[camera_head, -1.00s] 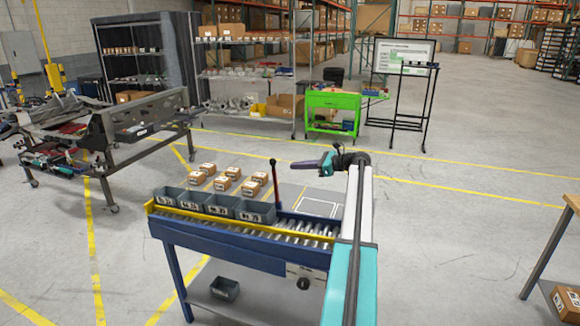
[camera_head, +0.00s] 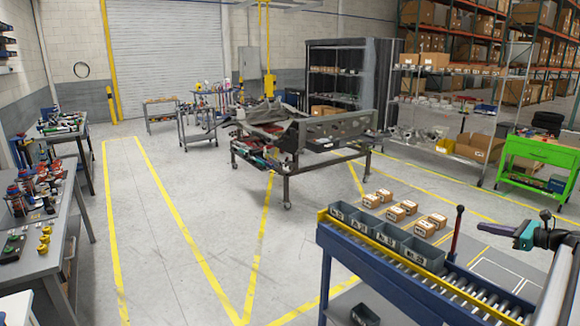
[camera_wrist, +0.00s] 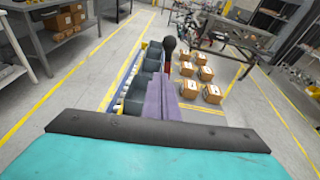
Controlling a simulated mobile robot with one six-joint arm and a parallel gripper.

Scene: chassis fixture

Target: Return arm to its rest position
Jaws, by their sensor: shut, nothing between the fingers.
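My gripper (camera_head: 523,235) is at the right edge of the head view, pointing left, above the right part of the roller conveyor table (camera_head: 372,258). Its fingers are together and hold nothing. In the wrist view my gripper (camera_wrist: 165,98) shows as purple fingers, shut and empty, above the conveyor. My arm link runs down out of the right edge of the head view, so most of the arm is hidden.
Grey bins (camera_head: 385,236) stand in a row on the conveyor. An upright lever with a dark knob (camera_head: 459,212) rises near my gripper. Several small cartons (camera_head: 408,206) lie behind the bins. A chassis on a stand (camera_head: 318,135) is farther back.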

